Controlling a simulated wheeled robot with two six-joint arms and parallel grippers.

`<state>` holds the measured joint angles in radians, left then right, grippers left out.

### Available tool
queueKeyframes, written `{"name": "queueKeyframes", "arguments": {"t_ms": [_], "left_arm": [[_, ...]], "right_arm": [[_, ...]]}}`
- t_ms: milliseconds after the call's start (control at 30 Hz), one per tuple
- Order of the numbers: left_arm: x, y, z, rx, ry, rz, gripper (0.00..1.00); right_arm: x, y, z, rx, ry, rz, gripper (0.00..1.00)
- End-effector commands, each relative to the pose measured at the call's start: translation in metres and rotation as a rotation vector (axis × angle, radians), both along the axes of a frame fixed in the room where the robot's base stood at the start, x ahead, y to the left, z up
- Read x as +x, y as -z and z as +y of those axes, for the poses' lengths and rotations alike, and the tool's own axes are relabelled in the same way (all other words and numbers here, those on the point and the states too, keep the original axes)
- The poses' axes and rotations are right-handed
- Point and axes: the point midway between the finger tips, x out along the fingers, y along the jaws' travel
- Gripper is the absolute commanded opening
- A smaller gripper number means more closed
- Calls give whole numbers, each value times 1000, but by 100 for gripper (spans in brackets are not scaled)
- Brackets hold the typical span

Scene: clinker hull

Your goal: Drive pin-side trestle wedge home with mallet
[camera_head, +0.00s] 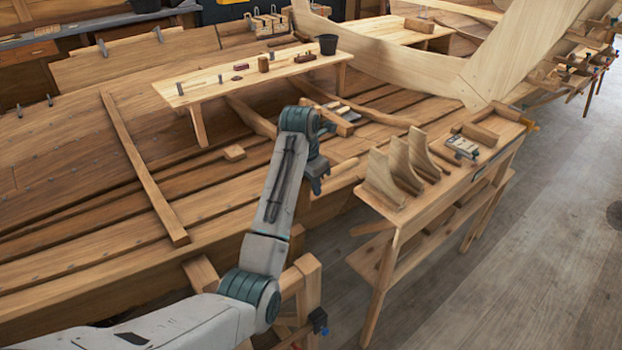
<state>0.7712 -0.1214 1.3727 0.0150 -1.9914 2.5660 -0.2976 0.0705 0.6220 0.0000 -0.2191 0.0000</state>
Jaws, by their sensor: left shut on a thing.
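My left gripper (317,186) points down beside the near edge of the hull planking, left of the small side table. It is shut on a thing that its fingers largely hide. Light wood (345,172) shows just right of the fingers, but I cannot tell whether it is the held mallet or part of the hull. A wooden trestle (308,292) stands below the hull edge, partly behind my left arm, with a small dark and blue fitting (318,321) on it. I cannot make out the wedge. My right gripper is not in view.
The side table (405,222) holds curved wooden pieces (398,160), a small metal-and-white item (463,146) and a wooden tray. A plank bench (215,88) on the hull carries small tools and a dark bucket (328,44). The floor at right is clear.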

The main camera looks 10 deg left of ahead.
Motion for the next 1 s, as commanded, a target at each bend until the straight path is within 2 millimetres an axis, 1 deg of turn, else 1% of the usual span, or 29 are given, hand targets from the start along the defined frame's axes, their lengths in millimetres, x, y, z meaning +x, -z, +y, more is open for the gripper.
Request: {"name": "queueKeyframes", "arguments": {"t_ms": [33, 100, 200, 267, 367, 633, 733, 1000], "left_arm": [[0, -1, 0, 0, 0, -1, 0], [0, -1, 0, 0, 1, -2, 0], [0, -1, 0, 0, 1, -2, 0], [0, -1, 1, 0, 1, -2, 0], [1, -1, 2, 1, 0, -1, 0], [2, -1, 5, 0, 1, 0, 0], [2, -1, 5, 0, 1, 0, 0], [2, -1, 4, 0, 1, -1, 0]], "right_arm": [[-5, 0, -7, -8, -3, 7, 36], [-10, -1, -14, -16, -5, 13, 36], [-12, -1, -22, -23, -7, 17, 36], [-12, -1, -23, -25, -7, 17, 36], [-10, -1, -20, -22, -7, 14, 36], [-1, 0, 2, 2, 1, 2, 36], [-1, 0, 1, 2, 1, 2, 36], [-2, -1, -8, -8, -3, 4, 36]]}}
